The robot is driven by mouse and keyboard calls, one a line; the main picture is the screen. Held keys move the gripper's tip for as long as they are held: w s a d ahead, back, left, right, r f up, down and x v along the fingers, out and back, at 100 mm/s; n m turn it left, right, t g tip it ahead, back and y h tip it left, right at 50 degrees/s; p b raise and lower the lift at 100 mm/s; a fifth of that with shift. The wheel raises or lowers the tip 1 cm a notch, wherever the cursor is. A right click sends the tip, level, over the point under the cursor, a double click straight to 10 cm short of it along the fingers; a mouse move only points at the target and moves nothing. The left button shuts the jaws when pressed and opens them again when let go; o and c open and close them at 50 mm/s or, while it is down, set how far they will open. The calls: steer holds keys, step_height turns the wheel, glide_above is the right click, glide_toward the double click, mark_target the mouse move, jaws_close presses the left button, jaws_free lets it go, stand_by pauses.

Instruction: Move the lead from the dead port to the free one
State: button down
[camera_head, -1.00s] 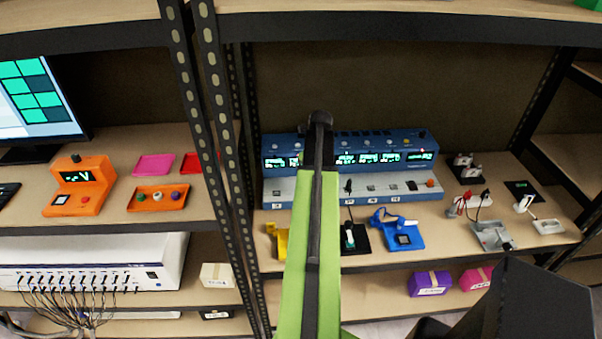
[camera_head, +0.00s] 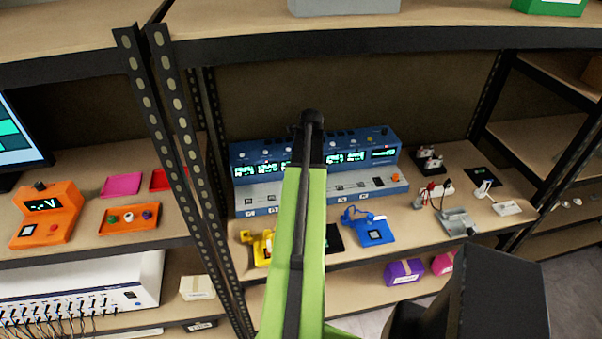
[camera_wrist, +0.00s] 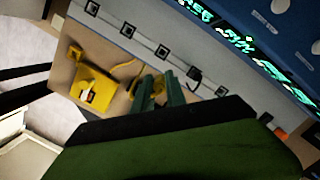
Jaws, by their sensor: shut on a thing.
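The blue instrument (camera_head: 360,140) with lit displays stands at the back of the middle shelf. Its pale front ledge (camera_head: 268,195) carries a row of square ports, clearer in the wrist view, where one port (camera_wrist: 162,52) looks empty. A dark plug-like piece (camera_wrist: 194,74) shows at another port, just right of the fingers. My gripper (camera_wrist: 163,92) is in front of the ledge. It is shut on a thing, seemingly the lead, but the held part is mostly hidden. Yellow shows beside the fingers. In the head view my green arm covers the gripper and the ledge's middle.
A yellow holder (camera_wrist: 92,88) stands left of my gripper, and a blue holder (camera_head: 372,232) stands to the right of my arm. A grey fixture (camera_head: 458,221) is further right. Black rack posts (camera_head: 180,120) rise on the left. An orange meter (camera_head: 47,216) stands beyond them.

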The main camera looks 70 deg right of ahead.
step_height(320, 180, down, 2)
steer(key=shift+b, duration=0.6)
steer(key=shift+r, duration=0.15)
steer(key=shift+s+d, duration=0.25)
steer(key=shift+d, duration=0.1)
steer(key=s+d, duration=0.5)
steer(key=shift+s+d, duration=0.15)
steer(key=shift+d, duration=0.05)
steer(key=s+d, duration=0.5)
steer(key=d, duration=0.1)
steer(key=shift+s, duration=0.3)
